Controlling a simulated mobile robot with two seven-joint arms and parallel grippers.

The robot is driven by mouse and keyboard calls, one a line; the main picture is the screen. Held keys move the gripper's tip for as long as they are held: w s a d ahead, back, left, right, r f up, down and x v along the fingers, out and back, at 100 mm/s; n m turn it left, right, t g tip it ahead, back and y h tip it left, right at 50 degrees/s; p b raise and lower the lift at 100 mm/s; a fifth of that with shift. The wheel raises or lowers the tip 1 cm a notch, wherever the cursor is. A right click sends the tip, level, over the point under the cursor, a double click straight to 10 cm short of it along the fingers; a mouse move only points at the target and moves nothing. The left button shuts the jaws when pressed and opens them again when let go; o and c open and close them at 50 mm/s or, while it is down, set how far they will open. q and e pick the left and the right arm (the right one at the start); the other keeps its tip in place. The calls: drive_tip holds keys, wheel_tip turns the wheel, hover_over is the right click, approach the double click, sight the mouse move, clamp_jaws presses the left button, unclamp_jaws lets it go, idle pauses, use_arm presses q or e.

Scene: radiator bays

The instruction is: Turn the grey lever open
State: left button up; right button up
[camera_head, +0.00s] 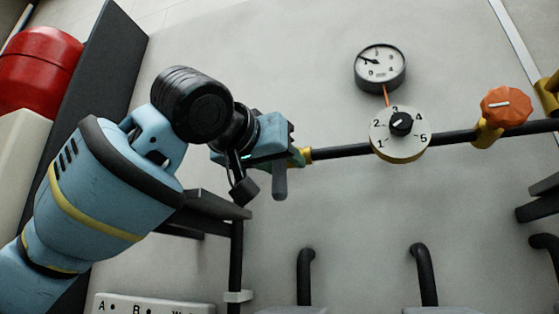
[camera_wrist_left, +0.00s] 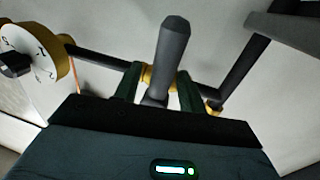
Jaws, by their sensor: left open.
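The grey lever (camera_head: 280,181) hangs down beside my left gripper (camera_head: 292,154) in the head view. In the left wrist view the lever (camera_wrist_left: 173,50) stands up between the two dark fingers of the left gripper (camera_wrist_left: 158,84). The fingers are apart, one on each side of the lever's lower part; whether either touches it I cannot tell. Behind it is the brass valve body (camera_wrist_left: 150,77) on a dark pipe. In the head view the gripper hides most of this valve. My right gripper is not in view.
Along the dark pipe (camera_head: 345,151) to the right are a numbered dial (camera_head: 388,146) with a black knob and an orange handwheel (camera_head: 505,106). A pressure gauge (camera_head: 380,69) is above the dial. A red tank (camera_head: 38,68) stands at the far left. Bent dark pipes rise below.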

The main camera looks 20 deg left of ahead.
use_arm(q)
clamp_jaws()
drive_tip(key=shift+w, duration=0.1)
idle(0.3)
